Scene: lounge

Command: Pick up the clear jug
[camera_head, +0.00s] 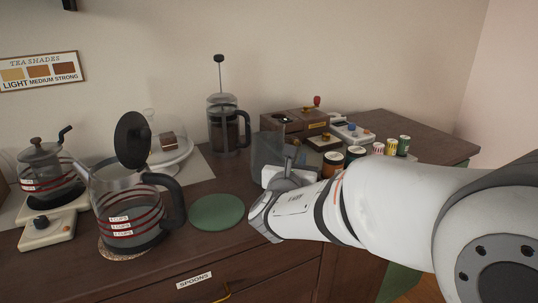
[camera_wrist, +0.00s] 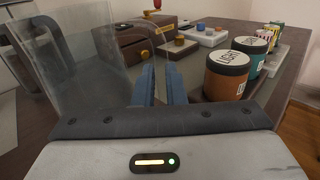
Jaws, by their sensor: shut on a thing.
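The clear jug (camera_head: 265,150) is a see-through vessel on the wooden counter, right of the french press. In the wrist view the clear jug (camera_wrist: 75,65) fills the left side, its wall close to my fingers. My gripper (camera_head: 288,158) reaches in from the right at the jug's near right side and partly covers it. In the wrist view the blue fingers of my gripper (camera_wrist: 160,85) are close together at the jug's right edge, shut on it. The part of the jug between the fingers is hidden. I cannot tell whether its base touches the counter.
A red-banded glass pot (camera_head: 117,202) with raised lid and a green round mat (camera_head: 217,211) are at left. A french press (camera_head: 227,127) stands behind. Labelled jars (camera_wrist: 227,70), a wooden box (camera_wrist: 130,42) and small tins (camera_head: 404,144) crowd the right.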

